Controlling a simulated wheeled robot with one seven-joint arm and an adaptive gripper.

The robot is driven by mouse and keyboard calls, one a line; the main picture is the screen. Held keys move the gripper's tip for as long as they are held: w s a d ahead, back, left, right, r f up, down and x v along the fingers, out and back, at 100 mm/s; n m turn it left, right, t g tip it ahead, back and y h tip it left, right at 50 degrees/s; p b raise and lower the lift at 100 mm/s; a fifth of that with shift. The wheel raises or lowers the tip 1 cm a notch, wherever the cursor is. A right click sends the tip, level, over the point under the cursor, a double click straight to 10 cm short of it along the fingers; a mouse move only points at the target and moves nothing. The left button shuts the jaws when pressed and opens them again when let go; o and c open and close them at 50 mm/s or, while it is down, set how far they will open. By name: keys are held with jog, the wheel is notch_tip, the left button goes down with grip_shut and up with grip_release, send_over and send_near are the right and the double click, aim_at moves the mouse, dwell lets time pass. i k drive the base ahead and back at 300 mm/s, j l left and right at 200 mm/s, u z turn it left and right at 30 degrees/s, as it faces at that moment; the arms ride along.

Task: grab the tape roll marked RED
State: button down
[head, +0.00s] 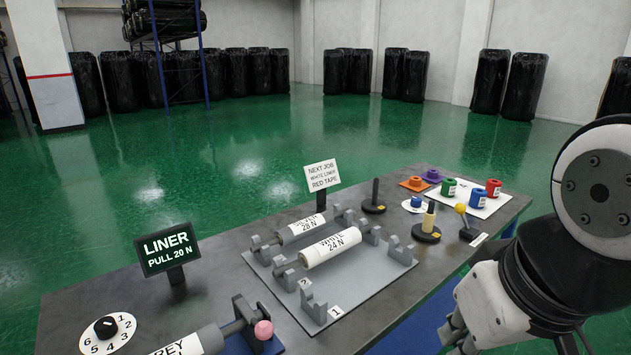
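A red tape roll (493,187) stands at the right end of a white sheet (488,207) on the far right part of the dark table. Its label is too small to read. A blue tape roll (477,198) stands close to its left and a little nearer to me. A green tape roll (448,187) stands farther left on the same sheet. My arm fills the right side of the head view, in front of the table's right end. I cannot make out my gripper's fingers.
An orange piece (413,184) and a purple piece (432,175) lie behind the rolls. White rollers (331,247) rest in a cradle at centre.

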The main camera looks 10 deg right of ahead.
aim_at(493, 187)
jog(key=l+u, duration=0.1)
jog(key=l, duration=0.7)
jog(key=l+u, duration=0.15)
jog(key=l, duration=0.65)
jog(key=l+u, duration=0.1)
jog(key=l, duration=0.75)
jog(key=k+l+u, duration=0.15)
jog(key=l, duration=0.6)
jog(key=k+l+u, duration=0.1)
jog(key=l, duration=0.7)
jog(key=k+l+u, duration=0.15)
jog(key=l, duration=0.65)
jog(key=k+l+u, duration=0.1)
jog(key=l, duration=0.65)
jog(key=k+l+u, duration=0.15)
jog(key=k+l, duration=0.2)
jog(key=l, duration=0.4)
